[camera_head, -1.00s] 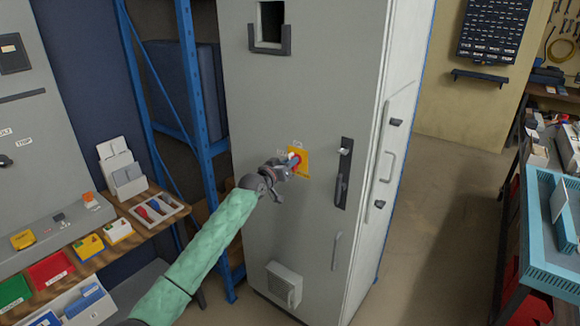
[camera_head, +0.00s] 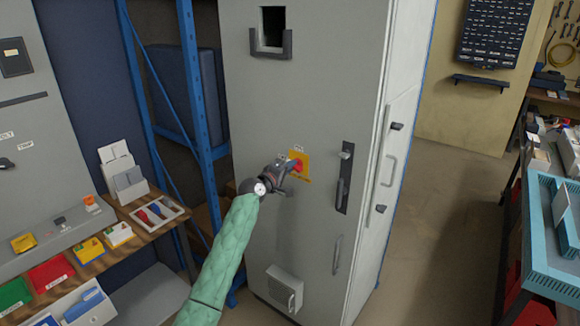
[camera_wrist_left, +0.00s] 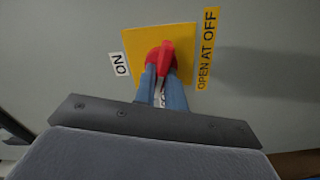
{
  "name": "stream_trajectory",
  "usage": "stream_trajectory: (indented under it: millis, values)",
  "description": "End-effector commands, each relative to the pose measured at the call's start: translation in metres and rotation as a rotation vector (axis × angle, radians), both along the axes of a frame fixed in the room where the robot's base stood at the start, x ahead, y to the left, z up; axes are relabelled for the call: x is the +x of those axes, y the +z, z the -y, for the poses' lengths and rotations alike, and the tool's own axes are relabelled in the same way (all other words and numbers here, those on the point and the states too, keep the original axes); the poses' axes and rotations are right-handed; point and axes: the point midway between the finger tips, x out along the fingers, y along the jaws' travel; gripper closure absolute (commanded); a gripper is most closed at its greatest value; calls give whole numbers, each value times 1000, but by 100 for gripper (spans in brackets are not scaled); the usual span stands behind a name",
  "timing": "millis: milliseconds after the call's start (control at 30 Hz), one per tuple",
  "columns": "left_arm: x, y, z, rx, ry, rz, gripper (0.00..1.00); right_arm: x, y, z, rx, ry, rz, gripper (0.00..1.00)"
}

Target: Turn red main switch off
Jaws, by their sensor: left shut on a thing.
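The red main switch (camera_head: 298,166) sits on a yellow plate (camera_head: 305,177) on the front of the grey cabinet (camera_head: 330,60). My left gripper (camera_head: 290,167) reaches it from the left and is shut on the red handle. In the left wrist view, the blue-grey fingers of the gripper (camera_wrist_left: 162,86) lie on both sides of the red switch handle (camera_wrist_left: 166,56). There the yellow plate (camera_wrist_left: 187,36) has an "ON" label (camera_wrist_left: 120,64) on its left and an "OPEN AT OFF" label (camera_wrist_left: 207,48) on its right. My right gripper is not in view.
A black door handle (camera_head: 344,178) is right of the switch. A vent box (camera_head: 285,288) is low on the cabinet. A blue rack post (camera_head: 192,90) and a wooden shelf with bins (camera_head: 150,228) stand to the left. Open floor (camera_head: 435,200) lies right of the cabinet.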

Motion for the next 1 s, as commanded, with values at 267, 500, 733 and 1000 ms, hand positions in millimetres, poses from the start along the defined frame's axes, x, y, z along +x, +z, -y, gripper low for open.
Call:
stream_trajectory:
  millis: [267, 500, 733, 1000]
  values:
    - [0, 0, 0, -163, 1, -119, 100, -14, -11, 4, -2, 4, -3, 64]
    - [0, -2, -1, -244, 1, -178, 100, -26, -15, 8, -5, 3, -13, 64]
    - [1, -3, -1, -273, 1, -199, 100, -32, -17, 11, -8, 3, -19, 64]
    - [1, -3, -1, -277, 1, -202, 100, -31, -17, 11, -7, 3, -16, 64]
